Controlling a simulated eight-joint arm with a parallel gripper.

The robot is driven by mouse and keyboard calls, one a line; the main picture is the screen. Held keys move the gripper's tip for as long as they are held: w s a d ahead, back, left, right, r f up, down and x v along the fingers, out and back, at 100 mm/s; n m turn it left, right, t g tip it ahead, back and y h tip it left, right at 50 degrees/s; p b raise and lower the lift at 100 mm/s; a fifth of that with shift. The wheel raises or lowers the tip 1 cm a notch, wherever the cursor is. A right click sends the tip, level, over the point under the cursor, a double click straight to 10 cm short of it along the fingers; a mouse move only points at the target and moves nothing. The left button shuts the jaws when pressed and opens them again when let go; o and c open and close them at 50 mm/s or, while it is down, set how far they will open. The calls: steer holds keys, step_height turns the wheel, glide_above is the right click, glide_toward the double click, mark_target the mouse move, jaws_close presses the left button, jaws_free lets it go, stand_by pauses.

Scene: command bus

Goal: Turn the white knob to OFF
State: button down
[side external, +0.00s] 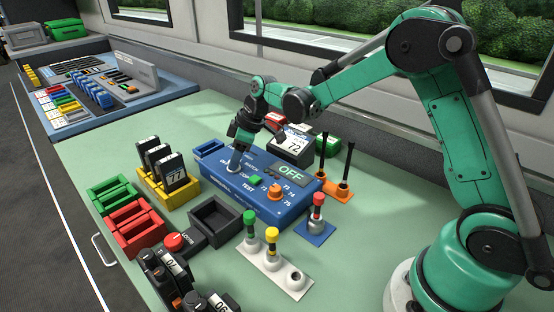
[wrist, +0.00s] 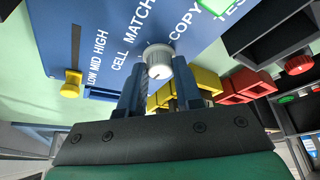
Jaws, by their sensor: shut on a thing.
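The white knob (wrist: 158,60) is on the sloped top of a blue control box (side external: 250,203). In the wrist view it sits between my two fingertips, beside the printed words CELL MATCH and COPY. A small dark mark shows on the knob's face; I cannot tell which setting it points to. My gripper (side external: 236,160) points down at the box's left part in the side view and is shut on the knob, which it partly hides. It also shows in the wrist view (wrist: 157,78). The display (side external: 290,174) on the box reads OFF in green.
A green button (side external: 255,181) and an orange knob (side external: 275,191) are on the same box. A black device showing 72 (side external: 293,147) stands behind it. A yellow rack (side external: 170,196) is to the left, an empty dark tray (side external: 215,220) in front, and a red-topped plunger (side external: 317,212) to the right.

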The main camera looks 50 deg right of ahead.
steer(key=shift+n, duration=0.5)
steer(key=c, duration=0.6)
jaws_free()
steer(key=shift+v, duration=2.8)
steer(key=shift+d, duration=0.1)
